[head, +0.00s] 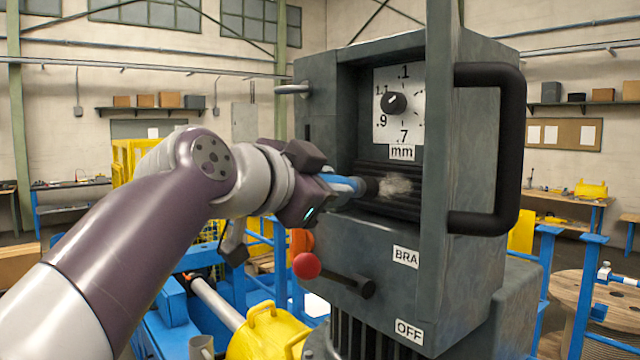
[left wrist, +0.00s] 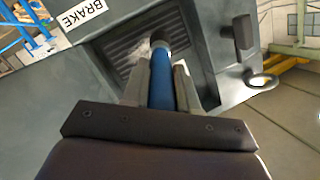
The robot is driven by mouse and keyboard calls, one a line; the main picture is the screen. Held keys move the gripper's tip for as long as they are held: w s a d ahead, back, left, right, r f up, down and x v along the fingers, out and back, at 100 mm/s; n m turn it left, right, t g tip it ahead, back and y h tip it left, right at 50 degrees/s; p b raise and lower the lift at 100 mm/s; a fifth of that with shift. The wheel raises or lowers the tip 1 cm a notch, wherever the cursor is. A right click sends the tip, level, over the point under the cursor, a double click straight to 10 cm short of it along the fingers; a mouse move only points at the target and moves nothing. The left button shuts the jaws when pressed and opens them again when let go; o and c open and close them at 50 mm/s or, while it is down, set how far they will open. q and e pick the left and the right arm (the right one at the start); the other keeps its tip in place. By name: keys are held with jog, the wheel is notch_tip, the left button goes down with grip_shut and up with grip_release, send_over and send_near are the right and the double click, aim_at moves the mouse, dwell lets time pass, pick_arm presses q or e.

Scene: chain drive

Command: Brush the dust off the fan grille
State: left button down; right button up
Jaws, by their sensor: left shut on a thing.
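The fan grille (head: 432,208) is a row of dark horizontal slats recessed in the grey machine cabinet, below the mm dial. A pale grey clump of dust (head: 397,186) lies on the slats. My left gripper (head: 345,188) is shut on a brush with a blue handle (left wrist: 161,88). The brush's dark tip (head: 370,187) is at the grille, just left of the dust. Whether the bristles touch the slats I cannot tell. In the left wrist view the handle runs between the fingers toward the slats (left wrist: 122,50), with some dust beside the tip. My right gripper is not in view.
The cabinet's open door (head: 443,120) with a black handle (head: 512,150) stands to the right of the recess. A red-knobbed lever (head: 306,265) sticks out below my left gripper. A yellow motor part (head: 268,335) and blue railings lie lower down.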

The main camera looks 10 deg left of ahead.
pick_arm(q)
jog(key=shift+w+d, duration=0.45)
jog(key=shift+w, duration=0.2)
dwell(0.5)
jog(key=s+d, duration=0.2)
jog(key=d, duration=0.1)
jog(key=shift+s, duration=0.35)
jog(key=shift+w, duration=0.15)
jog(key=shift+w+a, duration=0.65)
jog(key=shift+a, duration=0.15)
jog(key=shift+w+a, duration=0.6)
jog(key=shift+a, duration=0.2)
